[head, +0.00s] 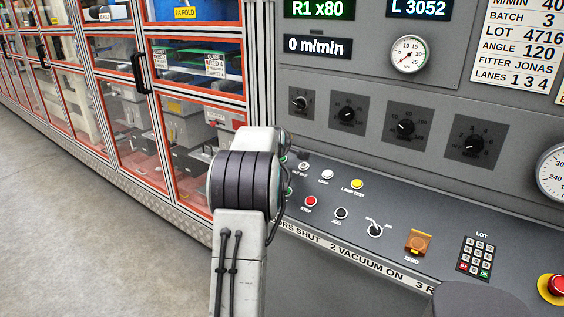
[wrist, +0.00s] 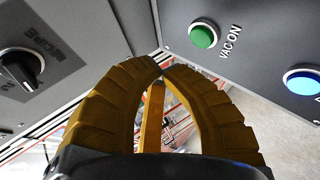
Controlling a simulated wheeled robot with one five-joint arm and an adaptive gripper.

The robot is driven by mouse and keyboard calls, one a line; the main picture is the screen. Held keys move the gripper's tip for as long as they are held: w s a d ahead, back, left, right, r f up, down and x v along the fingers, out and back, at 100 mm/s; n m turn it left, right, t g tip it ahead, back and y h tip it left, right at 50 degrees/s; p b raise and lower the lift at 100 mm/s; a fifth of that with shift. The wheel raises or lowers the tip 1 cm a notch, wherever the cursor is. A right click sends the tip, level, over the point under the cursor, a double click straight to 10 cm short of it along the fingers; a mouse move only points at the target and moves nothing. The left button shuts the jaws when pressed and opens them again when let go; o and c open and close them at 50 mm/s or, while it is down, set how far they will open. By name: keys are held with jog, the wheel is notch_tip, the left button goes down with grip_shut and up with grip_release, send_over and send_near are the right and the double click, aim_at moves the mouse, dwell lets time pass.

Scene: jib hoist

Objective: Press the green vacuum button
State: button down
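The green button (wrist: 203,36), labelled VAC ON, sits on a grey panel face in the upper part of the wrist view, right of centre. My gripper (wrist: 161,69) has two ribbed orange-yellow fingers whose tips come together, with nothing between them. The fingertips lie below and left of the green button in the picture and appear apart from it. In the head view my arm stands in front of the console's left end and hides my fingers. Only slivers of green show beside the arm there, and I cannot tell which button they belong to.
A blue button (wrist: 303,82) is right of the green one. A black knob (wrist: 22,68) is at left. The console (head: 395,223) also carries a red STOP button (head: 311,201), a yellow button (head: 357,184) and an orange ZERO cover (head: 418,241). Glass-doored cabinets (head: 150,100) stand left, above open floor.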

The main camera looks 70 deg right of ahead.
jog(key=shift+s+d+f+b, duration=0.1)
jog(key=shift+d+f+b, duration=0.2)
jog(key=shift+f, duration=0.25)
jog(key=shift+d+f+b, duration=0.15)
jog(key=shift+f+b, duration=0.15)
jog(key=shift+f, duration=0.25)
jog(key=c, duration=2)
grip_release()
jog(key=shift+f, duration=0.1)
grip_shut()
jog(key=shift+d+f+b, duration=0.15)
jog(key=shift+f+b, duration=0.1)
jog(key=shift+b, duration=0.05)
jog(key=shift+s+d+f+b, duration=0.15)
jog(key=shift+f+b, duration=0.2)
jog(key=shift+f, duration=0.2)
jog(key=shift+r, duration=0.1)
jog(key=shift+a+r, duration=0.3)
jog(key=shift+r, duration=0.5)
jog(key=shift+r, duration=0.1)
jog(key=shift+w+a+r+p, duration=0.15)
jog(key=shift+a+r, duration=0.15)
jog(key=shift+r, duration=0.45)
jog(key=shift+w+a+r+p, duration=0.15)
jog(key=shift+a+r, duration=0.15)
jog(key=shift+r, duration=0.4)
jog(key=shift+w+a+r+p, duration=0.15)
jog(key=shift+a+r, duration=0.15)
jog(key=shift+r, duration=0.45)
